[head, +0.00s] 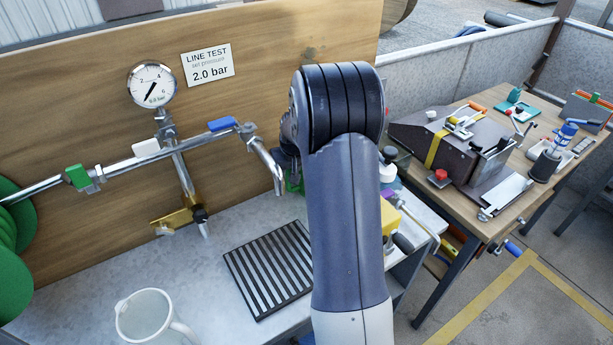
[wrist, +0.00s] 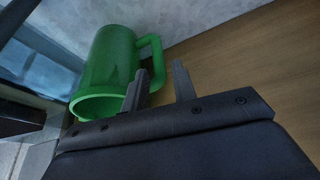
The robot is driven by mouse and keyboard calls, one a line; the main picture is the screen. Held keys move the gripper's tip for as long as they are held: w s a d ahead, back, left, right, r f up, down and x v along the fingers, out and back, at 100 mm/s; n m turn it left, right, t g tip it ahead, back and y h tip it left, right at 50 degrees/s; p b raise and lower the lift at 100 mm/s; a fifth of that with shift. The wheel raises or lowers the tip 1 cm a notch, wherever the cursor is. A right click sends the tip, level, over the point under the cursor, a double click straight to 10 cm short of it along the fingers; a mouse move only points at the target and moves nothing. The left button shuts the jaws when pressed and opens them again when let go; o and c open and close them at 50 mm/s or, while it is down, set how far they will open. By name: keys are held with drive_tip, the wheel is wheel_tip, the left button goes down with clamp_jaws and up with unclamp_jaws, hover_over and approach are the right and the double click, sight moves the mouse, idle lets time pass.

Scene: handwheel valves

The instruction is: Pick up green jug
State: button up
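The green jug (wrist: 108,65) fills the upper left of the wrist view, tilted in that picture, with its open rim toward the lower left and its handle (wrist: 153,48) on the right. My gripper (wrist: 160,68) is open. One finger reaches in front of the gap between the jug's body and handle, and the other is to the right of the handle. I cannot tell whether either finger touches it.
A pale jug (head: 143,318) stands at the front left of the bench. A slatted drain grate (head: 268,270) lies in the middle. Pipes with a gauge (head: 153,85) and a spout (head: 267,165) run along the wooden board. A cluttered wooden table (head: 475,215) stands at right.

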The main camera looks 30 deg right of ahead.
drive_tip(key=p, duration=0.2)
hover_over(290, 192)
drive_tip(key=shift+f, duration=2.75)
clamp_jaws()
